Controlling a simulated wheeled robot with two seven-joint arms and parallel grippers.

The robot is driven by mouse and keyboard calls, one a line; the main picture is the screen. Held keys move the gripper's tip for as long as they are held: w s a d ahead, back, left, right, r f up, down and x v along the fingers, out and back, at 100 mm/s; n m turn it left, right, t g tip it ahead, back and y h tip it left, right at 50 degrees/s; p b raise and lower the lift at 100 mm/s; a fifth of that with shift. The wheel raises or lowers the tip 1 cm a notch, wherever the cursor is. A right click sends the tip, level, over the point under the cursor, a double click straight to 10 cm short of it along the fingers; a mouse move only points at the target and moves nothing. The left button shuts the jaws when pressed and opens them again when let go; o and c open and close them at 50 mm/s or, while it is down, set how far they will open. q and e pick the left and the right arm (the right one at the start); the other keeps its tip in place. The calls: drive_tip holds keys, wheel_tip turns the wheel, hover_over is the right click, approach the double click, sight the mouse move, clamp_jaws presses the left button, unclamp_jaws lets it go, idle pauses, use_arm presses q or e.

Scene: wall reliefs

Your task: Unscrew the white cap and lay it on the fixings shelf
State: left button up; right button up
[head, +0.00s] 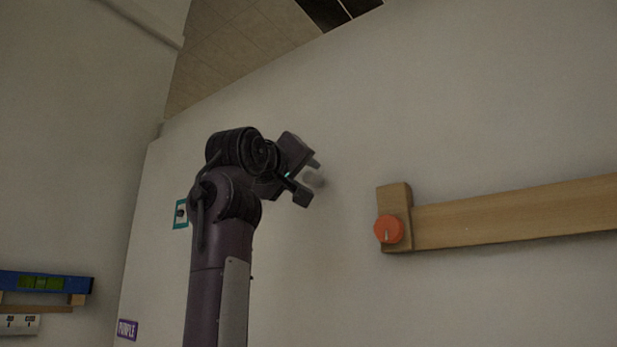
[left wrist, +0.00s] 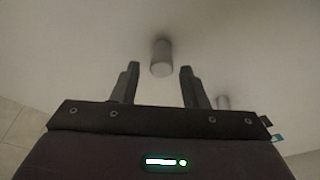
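A pale, whitish-grey round cap (head: 317,180) stands out from the wall, partly hidden by my left gripper (head: 308,180). In the left wrist view this cap (left wrist: 161,57) is a short cylinder. It lies just ahead of the spread fingertips of my left gripper (left wrist: 159,70), roughly midway between them. The fingers are open and do not visibly touch it. No shelf is clearly recognisable as the fixings shelf. My right gripper is not in view.
A wooden rail (head: 510,212) with an orange knob (head: 389,229) runs along the wall at the right. A blue level-like bar (head: 42,283) is at the lower left. A purple label (head: 127,329) and a teal-framed fixture (head: 181,213) are on the wall.

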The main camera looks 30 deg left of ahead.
use_arm(q)
drive_tip(key=shift+w+f, duration=0.1)
drive_tip(key=shift+w, duration=0.1)
drive_tip(key=c, duration=0.4)
drive_tip(key=shift+c, duration=1.6)
drive_tip(key=n, duration=0.3)
drive_tip(key=shift+d+n+g+y, duration=0.1)
drive_tip(key=shift+n+g+y, duration=0.2)
drive_tip(key=shift+g, duration=0.1)
drive_tip(key=shift+n+y, duration=0.3)
drive_tip(key=shift+n, duration=0.9)
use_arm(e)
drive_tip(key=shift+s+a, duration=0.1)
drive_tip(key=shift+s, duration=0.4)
use_arm(q)
drive_tip(key=shift+g, duration=0.3)
drive_tip(key=n, duration=0.3)
drive_tip(key=shift+s+r+g, duration=0.1)
drive_tip(key=shift+r+g, duration=0.1)
drive_tip(key=shift+g, duration=0.1)
drive_tip(key=shift+n, duration=1.1)
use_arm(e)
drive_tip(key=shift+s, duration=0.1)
